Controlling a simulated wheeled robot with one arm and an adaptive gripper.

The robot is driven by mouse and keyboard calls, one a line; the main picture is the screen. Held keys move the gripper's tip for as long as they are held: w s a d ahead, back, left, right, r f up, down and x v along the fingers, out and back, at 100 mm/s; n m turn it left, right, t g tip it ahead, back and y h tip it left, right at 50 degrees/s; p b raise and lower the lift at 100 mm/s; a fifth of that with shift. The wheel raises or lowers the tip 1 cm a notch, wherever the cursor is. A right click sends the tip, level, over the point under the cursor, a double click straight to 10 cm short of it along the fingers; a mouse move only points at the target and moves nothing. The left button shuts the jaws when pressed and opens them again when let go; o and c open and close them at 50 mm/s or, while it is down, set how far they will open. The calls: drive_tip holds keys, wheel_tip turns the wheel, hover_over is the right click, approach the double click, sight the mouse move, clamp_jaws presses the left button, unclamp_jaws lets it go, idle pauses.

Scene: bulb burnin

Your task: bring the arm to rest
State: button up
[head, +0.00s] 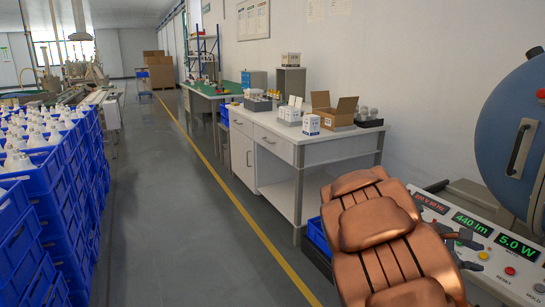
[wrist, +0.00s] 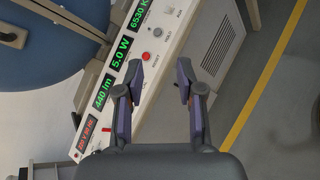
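My gripper (wrist: 158,70) shows in the wrist view with its two dark fingers spread apart and nothing between them. It is over the front edge of a light-coloured instrument panel (wrist: 168,58), with grey floor under its right finger. I cannot tell whether the left finger touches the panel. In the head view, my copper-coloured arm is folded at the bottom right, in front of this panel (head: 490,262). The panel's lit displays read 440 lm and 5.0 W.
A large blue round housing (head: 510,140) with a handle stands behind the panel. A white workbench (head: 262,150) with cartons and bulbs lines the wall. Blue crates (head: 60,185) of bulbs are stacked at left. The grey aisle (head: 180,220) with a yellow line is clear.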

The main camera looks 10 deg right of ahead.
drive_tip(key=s+a+f+m+t+y, duration=0.1)
drive_tip(key=s+a+f+m+y, duration=0.2)
drive_tip(key=s+a, duration=0.65)
drive_tip(key=s+a+f+m+y, duration=0.1)
drive_tip(key=s+a+f+y, duration=0.4)
drive_tip(key=a, duration=1)
drive_tip(key=s+a+f+m+t+y, duration=0.15)
drive_tip(key=s+a+y, duration=0.35)
drive_tip(key=a, duration=0.7)
wheel_tip(320, 180, up, 23)
drive_tip(key=s+p, duration=0.1)
drive_tip(key=p, duration=2)
drive_tip(key=shift+s+a+f, duration=0.15)
drive_tip(key=shift+s+a, duration=0.05)
drive_tip(key=shift+d+m, duration=0.15)
drive_tip(key=shift+m, duration=0.2)
